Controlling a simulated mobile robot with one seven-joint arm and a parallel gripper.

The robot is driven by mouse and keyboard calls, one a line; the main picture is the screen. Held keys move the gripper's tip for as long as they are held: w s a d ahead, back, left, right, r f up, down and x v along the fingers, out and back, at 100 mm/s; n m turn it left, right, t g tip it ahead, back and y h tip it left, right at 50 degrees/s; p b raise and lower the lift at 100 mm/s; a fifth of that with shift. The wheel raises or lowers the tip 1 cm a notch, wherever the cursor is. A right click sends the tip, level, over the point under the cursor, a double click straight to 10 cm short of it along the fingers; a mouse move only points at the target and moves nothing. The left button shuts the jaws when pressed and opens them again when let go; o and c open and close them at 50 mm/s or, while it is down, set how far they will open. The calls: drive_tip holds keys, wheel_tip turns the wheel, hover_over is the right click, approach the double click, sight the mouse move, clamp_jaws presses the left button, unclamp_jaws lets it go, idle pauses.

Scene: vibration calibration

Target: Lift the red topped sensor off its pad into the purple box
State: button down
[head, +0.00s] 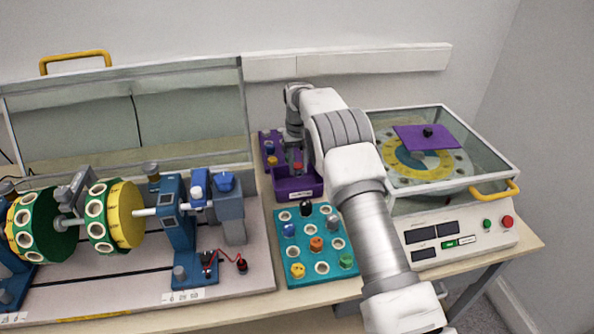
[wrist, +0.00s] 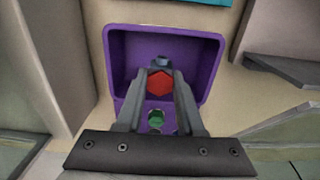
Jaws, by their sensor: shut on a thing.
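The red topped sensor shows its red hexagonal top (wrist: 160,83) between the two fingers of my gripper (wrist: 160,72) in the wrist view. The gripper is shut on it. In the head view the red top (head: 298,167) is small, at the purple box (head: 296,188), below my gripper (head: 296,158). The wrist view shows the purple box (wrist: 205,50) around and behind the sensor, with the fingers over its open top. The sensor's lower body is hidden, so I cannot tell whether it touches the floor of the box.
A green topped piece (wrist: 156,118) shows between the fingers. A teal tray (head: 283,268) with several coloured sensors lies in front of the box. A rotor rig (head: 120,215) stands left, and a clear-lidded machine (head: 460,195) stands right, close to my arm.

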drive_tip(key=shift+w+a+f, duration=0.15)
drive_tip(key=shift+f, duration=0.05)
drive_tip(key=shift+f+b, duration=1.7)
drive_tip(key=shift+f, duration=0.8)
drive_tip(key=shift+f, duration=0.4)
drive_tip(key=shift+c, duration=2.2)
unclamp_jaws()
drive_tip(key=shift+r+p, duration=1.45)
drive_tip(key=shift+r, duration=1.1)
drive_tip(key=shift+r, duration=0.1)
